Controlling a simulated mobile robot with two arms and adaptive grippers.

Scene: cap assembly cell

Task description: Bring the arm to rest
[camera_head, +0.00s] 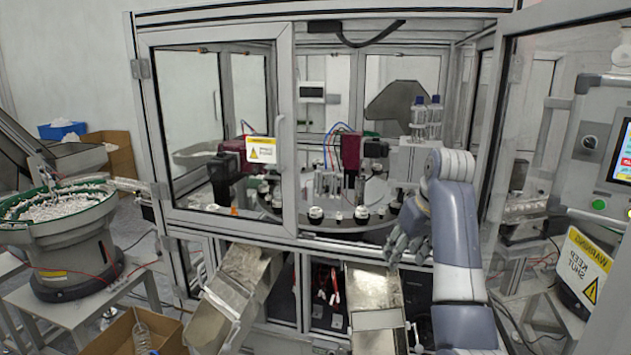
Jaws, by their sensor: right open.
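My right arm (455,235) comes in from the lower right and reaches up at the open right side of the assembly cell. My right gripper (399,252) is open and points down and to the left, near the front edge of the round turntable (345,232). I see nothing held between its fingers. It hangs above the right metal chute (372,290). My left gripper does not show.
The cell's left glass door (215,130) is closed across the turntable's left part. A second metal chute (240,285) slopes out below. A bowl feeder (60,215) stands at left, a control panel (600,140) at right. A cardboard box (125,335) is at the lower left.

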